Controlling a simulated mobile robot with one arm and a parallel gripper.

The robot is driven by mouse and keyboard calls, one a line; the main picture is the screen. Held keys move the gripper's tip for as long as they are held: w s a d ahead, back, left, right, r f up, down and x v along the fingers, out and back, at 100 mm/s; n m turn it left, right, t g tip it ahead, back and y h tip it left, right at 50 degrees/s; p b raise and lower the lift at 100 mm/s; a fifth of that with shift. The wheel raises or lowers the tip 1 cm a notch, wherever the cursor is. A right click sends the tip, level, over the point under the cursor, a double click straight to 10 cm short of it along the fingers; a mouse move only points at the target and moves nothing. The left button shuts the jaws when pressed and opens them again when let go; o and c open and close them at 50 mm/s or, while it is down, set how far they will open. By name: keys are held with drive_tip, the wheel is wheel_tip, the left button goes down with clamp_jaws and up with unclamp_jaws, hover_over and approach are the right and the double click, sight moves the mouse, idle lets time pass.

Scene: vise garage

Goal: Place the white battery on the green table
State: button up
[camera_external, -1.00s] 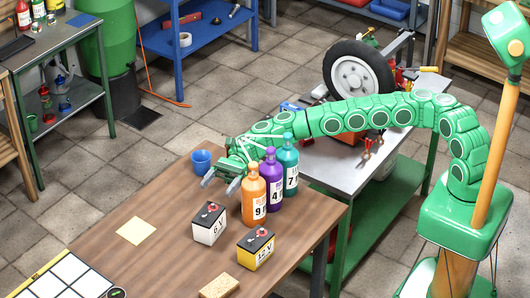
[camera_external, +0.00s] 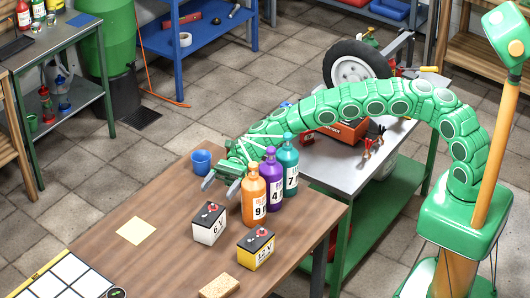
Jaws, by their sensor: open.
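The white battery (camera_external: 209,223), marked 6 V with a dark top and a red part on it, stands upright on the brown wooden table (camera_external: 170,262). My gripper (camera_external: 220,184) is open and empty above the table, behind the white battery and left of the orange bottle, apart from the battery. Two green-framed tables show. One (camera_external: 385,180) at the right has a grey metal top and a green lower shelf.
An orange bottle (camera_external: 254,197), a purple bottle (camera_external: 273,183) and a teal bottle (camera_external: 289,168) stand right of my gripper. A yellow battery (camera_external: 256,250), sponge (camera_external: 219,287), blue cup (camera_external: 201,162) and yellow note (camera_external: 136,231) are also on the wooden table. A wheel (camera_external: 356,65) stands behind my arm.

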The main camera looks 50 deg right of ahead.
sight(216, 205)
wheel_tip(216, 205, down, 5)
drive_tip(key=shift+w+f, duration=0.1)
drive_tip(key=shift+f, duration=0.1)
drive_tip(key=shift+x, duration=0.9)
drive_tip(key=shift+a+f, duration=0.15)
drive_tip(key=shift+a, duration=0.35)
drive_tip(key=shift+c, duration=0.5)
clamp_jaws()
